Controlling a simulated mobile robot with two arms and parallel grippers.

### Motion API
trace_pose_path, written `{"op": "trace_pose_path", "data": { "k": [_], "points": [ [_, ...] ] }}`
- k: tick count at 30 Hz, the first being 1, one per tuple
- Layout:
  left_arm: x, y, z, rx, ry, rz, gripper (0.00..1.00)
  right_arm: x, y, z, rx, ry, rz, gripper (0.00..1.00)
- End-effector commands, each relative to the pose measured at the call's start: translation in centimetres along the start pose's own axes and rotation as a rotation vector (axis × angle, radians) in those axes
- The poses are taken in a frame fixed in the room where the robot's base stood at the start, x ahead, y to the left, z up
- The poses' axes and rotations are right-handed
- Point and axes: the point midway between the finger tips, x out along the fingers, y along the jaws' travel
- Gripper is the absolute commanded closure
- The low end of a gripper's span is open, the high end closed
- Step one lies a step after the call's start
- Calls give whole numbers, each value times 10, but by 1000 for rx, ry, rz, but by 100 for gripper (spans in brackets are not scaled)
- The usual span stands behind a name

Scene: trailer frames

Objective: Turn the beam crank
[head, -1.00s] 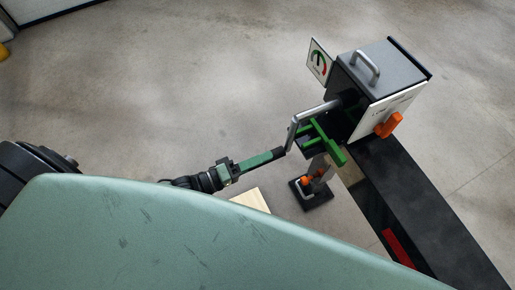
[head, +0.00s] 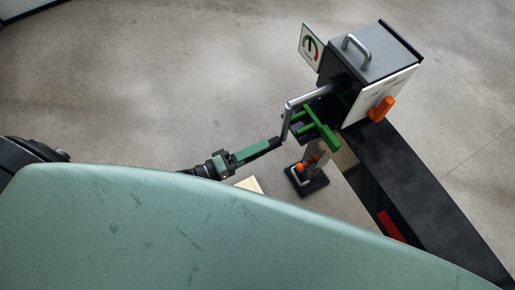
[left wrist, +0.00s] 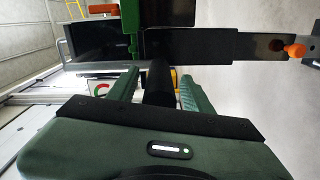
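The crank is a bent silver rod (head: 308,97) coming out of the dark box (head: 369,52) on the black beam (head: 430,190). Its arm runs down to a black grip (head: 274,144), which also shows in the left wrist view (left wrist: 160,84). My left gripper (head: 257,152) lies in line with the grip, at its near end. In the left wrist view, the two green fingers (left wrist: 160,92) stand either side of the black grip, with a visible gap. My right gripper is in neither view.
Green bars (head: 318,125) sit close beside the crank. A gauge plate (head: 311,46) and an orange knob (head: 381,108) are on the box. A small stand with an orange part (head: 306,172) is below. The concrete floor to the left is open.

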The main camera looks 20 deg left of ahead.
Motion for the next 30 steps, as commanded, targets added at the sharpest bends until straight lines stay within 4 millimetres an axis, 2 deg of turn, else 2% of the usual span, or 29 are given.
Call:
{"op": "trace_pose_path", "data": {
  "k": [5, 12, 18, 30],
  "points": [
    [-8, -1, 0, 1, -1, -3, 50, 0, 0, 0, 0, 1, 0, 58],
    [-47, -1, 0, 1, -2, -4, 50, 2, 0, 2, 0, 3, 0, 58],
    [-73, 0, 0, 0, 0, -2, 50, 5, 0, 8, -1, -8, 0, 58],
    [-78, 0, 0, 0, 0, 0, 50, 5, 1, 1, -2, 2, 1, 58]
  ]
}}
